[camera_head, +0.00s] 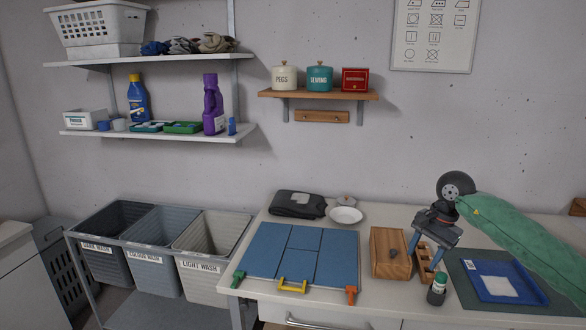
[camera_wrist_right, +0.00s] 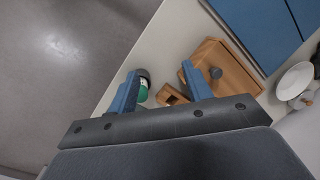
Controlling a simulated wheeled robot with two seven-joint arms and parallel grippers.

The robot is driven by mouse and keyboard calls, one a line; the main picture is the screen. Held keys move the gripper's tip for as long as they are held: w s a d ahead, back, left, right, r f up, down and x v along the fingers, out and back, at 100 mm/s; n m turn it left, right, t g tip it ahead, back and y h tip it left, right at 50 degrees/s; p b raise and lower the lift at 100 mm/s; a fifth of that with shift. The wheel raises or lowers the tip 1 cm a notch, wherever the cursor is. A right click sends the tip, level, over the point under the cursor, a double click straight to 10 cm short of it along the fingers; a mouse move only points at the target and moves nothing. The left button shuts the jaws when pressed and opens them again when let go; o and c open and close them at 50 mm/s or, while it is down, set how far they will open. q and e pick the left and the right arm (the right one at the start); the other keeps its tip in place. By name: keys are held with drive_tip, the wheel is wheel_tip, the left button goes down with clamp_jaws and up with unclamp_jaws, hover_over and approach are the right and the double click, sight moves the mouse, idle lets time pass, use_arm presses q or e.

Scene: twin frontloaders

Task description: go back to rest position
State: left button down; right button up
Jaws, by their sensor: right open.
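My right gripper (camera_head: 423,258) hangs over the right part of the worktop, with its two blue fingers apart and nothing between them. In the head view it overlaps a small wooden holder (camera_head: 427,275) and is just right of a wooden box (camera_head: 388,262) with a dark knob. The right wrist view shows the open fingers (camera_wrist_right: 160,82) with the wooden box (camera_wrist_right: 225,80) and a green-capped bottle (camera_wrist_right: 143,88) beyond them. I cannot tell the exact height above the worktop. My left gripper is not in view.
A blue folding board (camera_head: 300,250) lies on the worktop (camera_head: 330,302). The bottle (camera_head: 437,290) and a blue tray (camera_head: 515,285) on a dark mat (camera_head: 462,275) are near the gripper. Laundry bins (camera_head: 205,282) stand left.

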drive_tip(key=s+a+f+y, duration=0.1)
drive_tip(key=a+f+y, duration=0.25)
drive_tip(key=a, duration=0.75)
drive_tip(key=s+a+r+m+t+y, duration=0.3)
drive_tip(key=a+m+t+y, duration=0.1)
drive_tip(key=a+m+y, duration=0.4)
drive_tip(key=s+a+r+m+t+y, duration=0.3)
drive_tip(key=a+m+t+y, duration=0.25)
drive_tip(key=a+m, duration=0.3)
drive_tip(key=s+d+f+m+t+h, duration=0.3)
drive_tip(key=d+f+m+h, duration=0.5)
drive_tip(key=m, duration=0.9)
drive_tip(key=s+d+f+m+t+h, duration=0.35)
drive_tip(key=f+m+h, duration=0.75)
drive_tip(key=m, duration=0.6)
drive_tip(key=s+f+m+g, duration=0.4)
drive_tip(key=s+f+g, duration=0.3)
drive_tip(key=s, duration=0.5)
drive_tip(key=s+f+m+g, duration=0.5)
drive_tip(key=s+f+g, duration=0.15)
drive_tip(key=s, duration=0.65)
drive_tip(key=s+a+f, duration=0.1)
drive_tip(key=a+f, duration=0.1)
drive_tip(key=f, duration=1.1)
drive_tip(key=s+a+f+g, duration=0.1)
drive_tip(key=a+f, duration=0.2)
drive_tip(key=f, duration=1.1)
